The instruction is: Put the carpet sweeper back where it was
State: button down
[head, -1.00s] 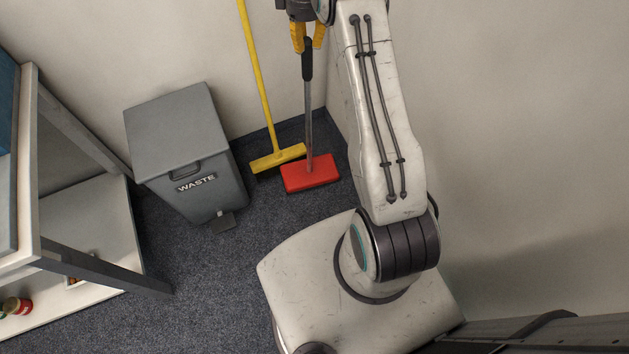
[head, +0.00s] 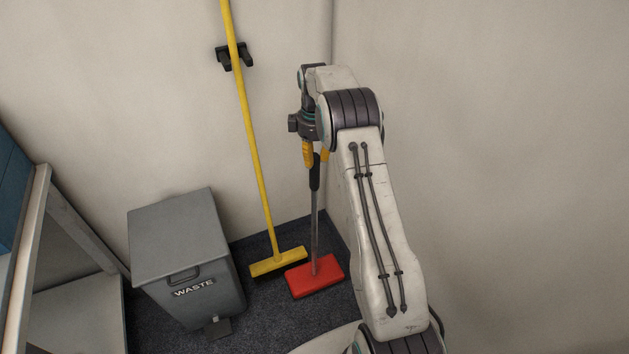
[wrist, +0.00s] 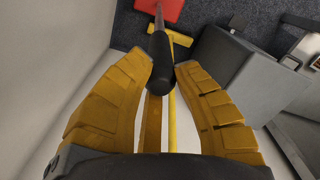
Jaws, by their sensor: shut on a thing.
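The carpet sweeper has a red head (head: 315,277), a grey shaft and a black grip. It stands nearly upright in the corner, its head at floor level. My gripper (head: 316,155) is shut on the top of its black grip. In the wrist view the black grip (wrist: 159,62) lies between the yellow fingers of my gripper (wrist: 162,75), and part of the red head (wrist: 162,8) shows at the top edge. The head's underside is hidden, so I cannot tell if it fully rests on the floor.
A yellow broom (head: 262,190) leans upright in a black wall clip (head: 234,57), just left of the sweeper. A grey waste bin (head: 178,235) stands further left, beside a shelf unit (head: 28,230). Walls close in behind and to the right.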

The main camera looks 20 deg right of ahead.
aim_at(314, 173)
jog(key=shift+w+f, duration=0.1)
jog(key=shift+f, duration=3.1)
jog(key=c, duration=1.1)
grip_release()
